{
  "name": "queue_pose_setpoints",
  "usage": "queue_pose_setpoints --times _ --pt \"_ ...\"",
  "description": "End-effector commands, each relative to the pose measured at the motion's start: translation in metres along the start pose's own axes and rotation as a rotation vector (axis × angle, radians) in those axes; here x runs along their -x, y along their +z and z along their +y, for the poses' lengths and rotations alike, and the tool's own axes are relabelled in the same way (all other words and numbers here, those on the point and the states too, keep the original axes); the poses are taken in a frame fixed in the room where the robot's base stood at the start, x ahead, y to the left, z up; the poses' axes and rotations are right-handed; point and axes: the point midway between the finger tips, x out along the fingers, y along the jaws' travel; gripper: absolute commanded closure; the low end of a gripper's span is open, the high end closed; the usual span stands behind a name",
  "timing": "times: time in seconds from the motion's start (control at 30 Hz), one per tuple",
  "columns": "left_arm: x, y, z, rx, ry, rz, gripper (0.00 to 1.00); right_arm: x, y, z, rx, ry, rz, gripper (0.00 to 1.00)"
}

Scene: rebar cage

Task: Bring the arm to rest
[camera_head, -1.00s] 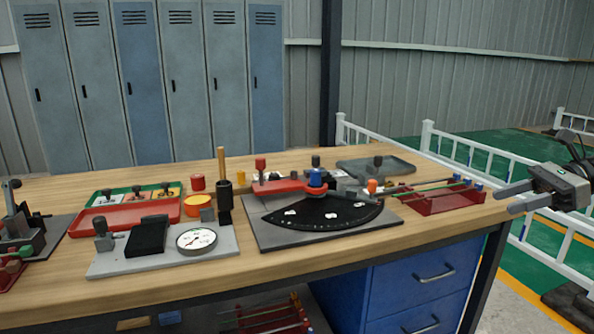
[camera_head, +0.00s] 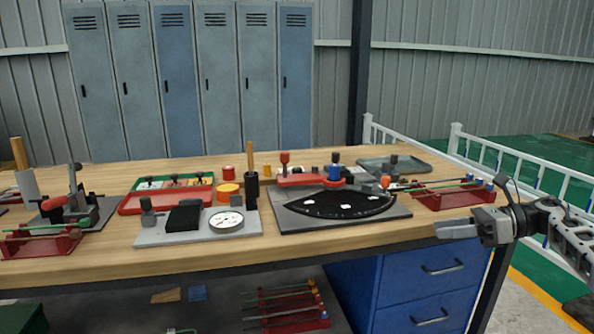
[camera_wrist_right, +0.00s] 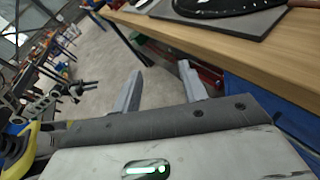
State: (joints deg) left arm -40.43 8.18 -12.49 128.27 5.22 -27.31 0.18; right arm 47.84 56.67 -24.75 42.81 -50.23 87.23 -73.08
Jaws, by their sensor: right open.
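My right gripper (camera_head: 455,228) is at the right end of the workbench in the head view, by its front right corner, with its fingers pointing left. In the right wrist view its two fingers (camera_wrist_right: 158,88) stand apart with nothing between them. The gripper is open and empty, and the bench edge lies beyond and beside the fingers. My left gripper does not show in the head view.
The wooden workbench (camera_head: 100,262) carries a black dial plate (camera_head: 340,204), a gauge plate (camera_head: 160,238), a red tray (camera_head: 165,203) and a red rod rack (camera_head: 452,197). Blue drawers (camera_head: 432,285) are below. White railings (camera_head: 505,160) stand behind at right.

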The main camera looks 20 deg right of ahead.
Motion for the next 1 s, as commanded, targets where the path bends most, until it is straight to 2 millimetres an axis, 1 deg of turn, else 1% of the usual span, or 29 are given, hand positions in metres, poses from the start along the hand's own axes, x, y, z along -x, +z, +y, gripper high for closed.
queue_pose_setpoints --times 0.03,0.07,0.1,0.13,0.17,0.2,0.27,0.3,0.37,0.4,0.47,0.5,0.53,0.57,0.6,0.67,0.7,0.8,0.83,0.87,0.9,1.0 --pt "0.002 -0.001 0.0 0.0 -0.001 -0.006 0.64 -0.031 -0.009 0.005 -0.065 0.019 -0.03 0.57" --pt "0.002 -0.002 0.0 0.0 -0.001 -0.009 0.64 -0.05 -0.013 0.008 -0.114 0.025 -0.058 0.57" --pt "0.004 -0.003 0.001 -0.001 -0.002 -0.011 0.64 -0.077 -0.021 0.015 -0.193 0.034 -0.103 0.57" --pt "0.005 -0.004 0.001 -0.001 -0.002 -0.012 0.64 -0.098 -0.027 0.021 -0.267 0.041 -0.142 0.57" --pt "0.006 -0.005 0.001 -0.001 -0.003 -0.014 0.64 -0.119 -0.035 0.029 -0.35 0.047 -0.185 0.57" --pt "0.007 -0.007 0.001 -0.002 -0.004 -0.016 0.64 -0.145 -0.044 0.042 -0.479 0.054 -0.248 0.57" --pt "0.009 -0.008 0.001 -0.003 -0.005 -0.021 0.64 -0.177 -0.059 0.064 -0.692 0.062 -0.344 0.57" --pt "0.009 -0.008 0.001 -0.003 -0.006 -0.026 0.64 -0.194 -0.07 0.079 -0.845 0.064 -0.407 0.57" --pt "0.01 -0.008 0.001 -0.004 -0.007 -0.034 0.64 -0.213 -0.086 0.101 -1.092 0.062 -0.502 0.57" --pt "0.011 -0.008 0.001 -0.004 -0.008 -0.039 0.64 -0.222 -0.098 0.117 -1.263 0.056 -0.562 0.57" --pt "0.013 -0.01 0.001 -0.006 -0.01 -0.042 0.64 -0.231 -0.117 0.141 -1.533 0.04 -0.654 0.57" --pt "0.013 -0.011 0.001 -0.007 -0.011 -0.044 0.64 -0.234 -0.13 0.157 -1.716 0.025 -0.712 0.57" --pt "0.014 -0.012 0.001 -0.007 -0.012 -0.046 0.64 -0.234 -0.14 0.169 -1.856 0.009 -0.757 0.57" --pt "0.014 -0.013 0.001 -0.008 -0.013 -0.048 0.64 -0.233 -0.15 0.182 -1.993 -0.008 -0.8 0.57" --pt "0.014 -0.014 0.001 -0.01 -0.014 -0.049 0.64 -0.231 -0.164 0.199 -2.171 -0.035 -0.854 0.57" --pt "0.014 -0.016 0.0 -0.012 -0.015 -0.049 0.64 -0.226 -0.182 0.225 -2.417 -0.081 -0.932 0.57" --pt "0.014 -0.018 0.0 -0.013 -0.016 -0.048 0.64 -0.222 -0.193 0.241 -2.563 -0.113 -0.978 0.57" --pt "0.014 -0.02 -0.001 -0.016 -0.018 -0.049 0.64 -0.212 -0.212 0.276 -2.849 -0.191 -1.071 0.57" --pt "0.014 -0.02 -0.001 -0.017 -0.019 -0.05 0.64 -0.209 -0.216 0.284 -2.913 -0.21 -1.092 0.57" --pt "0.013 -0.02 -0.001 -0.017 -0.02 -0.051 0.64 -0.207 -0.219 0.291 2.904 0.223 1.087 0.57" --pt "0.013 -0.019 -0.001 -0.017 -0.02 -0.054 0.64 -0.205 -0.222 0.298 2.848 0.232 1.064 0.57" --pt "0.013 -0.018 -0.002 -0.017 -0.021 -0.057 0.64 -0.202 -0.226 0.309 2.773 0.247 1.034 0.57"
